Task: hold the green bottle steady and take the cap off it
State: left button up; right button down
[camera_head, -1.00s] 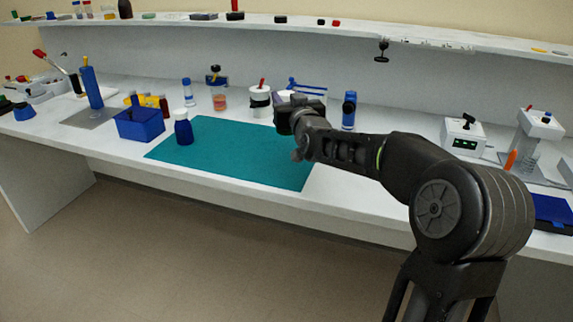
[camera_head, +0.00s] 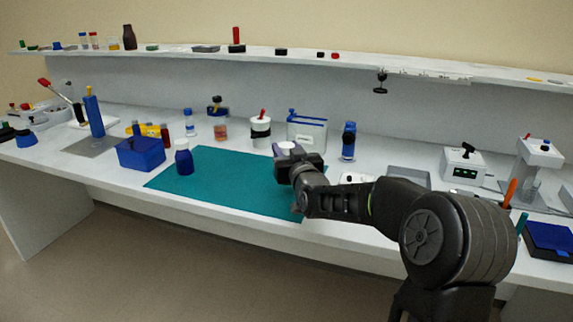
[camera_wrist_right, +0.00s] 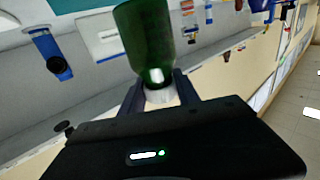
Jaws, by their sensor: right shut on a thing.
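My right gripper (camera_head: 299,166) is low over the back right part of the teal mat (camera_head: 215,180). In the right wrist view the green bottle (camera_wrist_right: 146,38) reaches from the top edge to between my fingers (camera_wrist_right: 161,92). The fingers are shut on its narrower end, where a whitish part (camera_wrist_right: 160,96) shows. I cannot tell whether that part is the cap. In the head view a pale lilac-white piece (camera_head: 288,147) shows just above the gripper; the green body is hidden there. My left gripper is not in view.
A blue bottle (camera_head: 184,158) and a blue bin (camera_head: 140,154) stand at the mat's left end. The mat's middle is clear.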

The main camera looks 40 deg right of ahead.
notch_tip(320, 180, down, 4)
jog(key=shift+f, duration=0.15)
jog(key=c, duration=0.9)
grip_release()
jog(key=b+v, duration=0.1)
jog(key=v, duration=1.1)
